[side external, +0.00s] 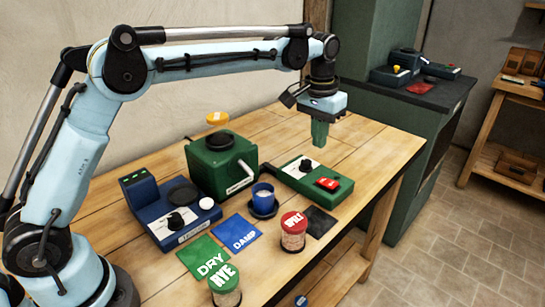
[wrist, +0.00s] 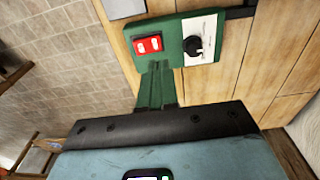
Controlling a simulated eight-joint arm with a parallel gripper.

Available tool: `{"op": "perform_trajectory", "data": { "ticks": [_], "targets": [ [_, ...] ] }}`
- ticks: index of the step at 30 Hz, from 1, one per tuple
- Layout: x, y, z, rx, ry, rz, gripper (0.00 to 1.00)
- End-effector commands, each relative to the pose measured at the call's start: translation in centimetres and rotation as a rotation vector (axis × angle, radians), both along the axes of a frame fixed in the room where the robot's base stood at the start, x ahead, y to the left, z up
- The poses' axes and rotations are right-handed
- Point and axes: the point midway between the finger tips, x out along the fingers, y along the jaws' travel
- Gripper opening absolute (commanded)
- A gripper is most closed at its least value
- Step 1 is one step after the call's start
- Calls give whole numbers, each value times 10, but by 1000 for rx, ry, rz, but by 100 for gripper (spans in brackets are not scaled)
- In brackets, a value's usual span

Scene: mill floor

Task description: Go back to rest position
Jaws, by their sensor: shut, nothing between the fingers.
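My gripper (side external: 319,143) hangs from the end of my raised arm, above the far right part of the wooden table (side external: 375,147). It points down, and its green fingers are together with nothing between them. In the wrist view my gripper (wrist: 159,66) shows as two green fingers side by side. Just beyond the fingertips in that view is a green control box (wrist: 196,36) with a red switch and a black knob. In the side view the green control box (side external: 328,195) lies on the table below my gripper, apart from it.
On the table stand a green machine (side external: 214,170), a blue device (side external: 157,222), a blue cup (side external: 263,196), a SPELT jar (side external: 293,237) and a RYE jar (side external: 227,290). DRY (side external: 203,258) and DAMP (side external: 238,233) cards lie flat. A green cabinet (side external: 410,180) stands behind right. The table's far right corner is clear.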

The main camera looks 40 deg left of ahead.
Motion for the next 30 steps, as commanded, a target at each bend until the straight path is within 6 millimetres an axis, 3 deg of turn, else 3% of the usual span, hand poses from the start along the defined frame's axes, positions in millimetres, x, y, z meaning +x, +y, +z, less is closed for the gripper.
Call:
{"op": "perform_trajectory", "data": {
  "ticks": [6,15,23,30],
  "targets": [
    [-39,19,32,-10,-106,1,0],
    [-104,42,49,-14,-253,3,0],
    [-164,57,37,-9,-381,3,0],
    [-212,68,9,2,-489,4,0]
  ]
}}
